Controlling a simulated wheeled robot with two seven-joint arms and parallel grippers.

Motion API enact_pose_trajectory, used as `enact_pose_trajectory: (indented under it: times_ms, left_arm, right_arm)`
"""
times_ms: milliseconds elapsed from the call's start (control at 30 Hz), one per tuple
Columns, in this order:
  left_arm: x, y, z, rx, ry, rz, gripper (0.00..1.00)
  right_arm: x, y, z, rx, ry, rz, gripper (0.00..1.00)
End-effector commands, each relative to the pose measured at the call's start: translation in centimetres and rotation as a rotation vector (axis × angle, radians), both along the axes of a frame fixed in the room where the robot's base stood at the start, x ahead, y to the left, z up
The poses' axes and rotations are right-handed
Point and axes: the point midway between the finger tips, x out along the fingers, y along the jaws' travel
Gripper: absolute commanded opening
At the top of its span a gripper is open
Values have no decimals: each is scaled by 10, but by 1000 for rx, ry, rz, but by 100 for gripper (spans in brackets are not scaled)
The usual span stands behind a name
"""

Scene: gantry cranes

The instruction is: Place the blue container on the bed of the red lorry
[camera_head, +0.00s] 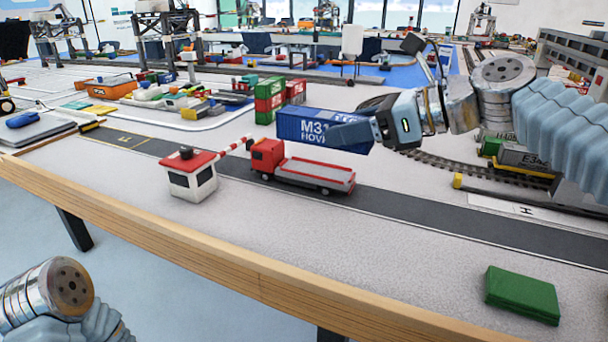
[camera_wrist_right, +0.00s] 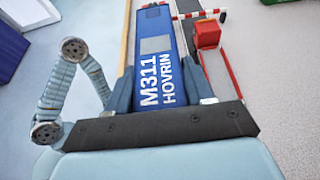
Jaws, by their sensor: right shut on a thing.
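The blue container (camera_head: 300,127), with white lettering, is held level by my right gripper (camera_head: 350,132). In the head view it appears just above and behind the red lorry (camera_head: 266,156), overlapping no part of the bed. The lorry's grey bed (camera_head: 315,172) with red side rails looks empty and stands on the dark road. In the right wrist view the container (camera_wrist_right: 172,50) lies between the two fingers of my right gripper (camera_wrist_right: 163,88), and the lorry's red cab (camera_wrist_right: 207,33) is to its right. Of my left arm only a link shows; its gripper is out of view.
A guard hut (camera_head: 191,177) with a red roof and a striped barrier (camera_head: 233,146) stand left of the lorry. Green and red stacked containers (camera_head: 270,98) are behind. A green block (camera_head: 522,294) lies front right. Rails with wagons (camera_head: 520,158) run at right.

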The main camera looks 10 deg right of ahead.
Motion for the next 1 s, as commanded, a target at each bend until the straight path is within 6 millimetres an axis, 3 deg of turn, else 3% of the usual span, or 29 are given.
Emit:
enact_pose_trajectory:
  times_ms: [133, 367, 500, 833, 1000]
  left_arm:
    - [0, 0, -2, 0, -1, 0, 43]
    - [0, 1, -2, 1, 0, 1, 43]
    - [1, 2, -9, 4, -2, 4, 43]
    - [2, 4, -13, 5, -3, 7, 43]
    - [3, 7, -23, 10, -6, 12, 43]
  right_arm:
    - [25, -7, -12, 0, 6, 4, 17]
    - [91, -13, -41, 1, 6, 3, 17]
    - [112, -15, -72, 0, 6, 4, 17]
    - [134, -17, -97, -1, 4, 3, 17]
    - [135, -18, -126, -1, 4, 3, 17]
